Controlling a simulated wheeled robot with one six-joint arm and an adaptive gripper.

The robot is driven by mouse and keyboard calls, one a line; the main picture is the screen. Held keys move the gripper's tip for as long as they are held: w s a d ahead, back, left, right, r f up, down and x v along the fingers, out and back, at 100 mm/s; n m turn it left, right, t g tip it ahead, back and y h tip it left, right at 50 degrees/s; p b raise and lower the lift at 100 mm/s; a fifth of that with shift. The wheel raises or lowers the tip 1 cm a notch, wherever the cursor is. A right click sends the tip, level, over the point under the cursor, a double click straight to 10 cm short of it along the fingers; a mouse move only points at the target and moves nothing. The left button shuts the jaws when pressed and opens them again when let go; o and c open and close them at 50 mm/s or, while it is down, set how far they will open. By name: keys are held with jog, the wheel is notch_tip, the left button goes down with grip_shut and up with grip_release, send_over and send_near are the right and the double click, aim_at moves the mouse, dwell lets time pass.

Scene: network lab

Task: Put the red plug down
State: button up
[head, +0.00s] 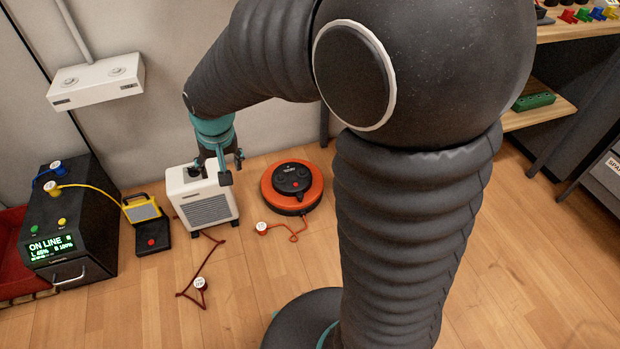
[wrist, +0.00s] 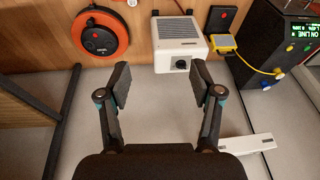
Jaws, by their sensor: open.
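Two plugs with white round faces lie on the wood floor in the head view. One plug (head: 199,283), on a dark red cord, lies in front of the white heater box (head: 208,200). The other plug (head: 262,227), on an orange-red cord, lies beside the orange cable reel (head: 292,187). I cannot tell from colour alone which is the red plug. My gripper (head: 231,169) is above the heater box, open and empty, apart from both plugs. In the wrist view, my gripper's (wrist: 160,80) spread fingers have nothing between them, and the heater box (wrist: 180,45) shows beyond.
A black power unit (head: 70,225) reading ON LINE stands at left, with blue and yellow plugs on top. A yellow device (head: 142,211) stands beside it. A white socket strip (head: 97,82) is on the wall. Shelves (head: 540,108) stand at right. The front floor is mostly clear.

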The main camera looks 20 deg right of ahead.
jog(key=s+d+r+t, duration=0.1)
jog(key=s+d+r, duration=0.4)
jog(key=s, duration=0.5)
jog(key=s+d+r+t, duration=0.1)
jog(key=s+d+r, duration=0.4)
jog(key=s, duration=0.5)
jog(key=shift+s+d+r+t+h, duration=0.15)
jog(key=shift+d+r+t+h, duration=0.2)
jog(key=shift+d, duration=0.8)
jog(key=shift+r, duration=0.1)
jog(key=shift+r+p, duration=0.75)
jog(key=shift+p, duration=0.05)
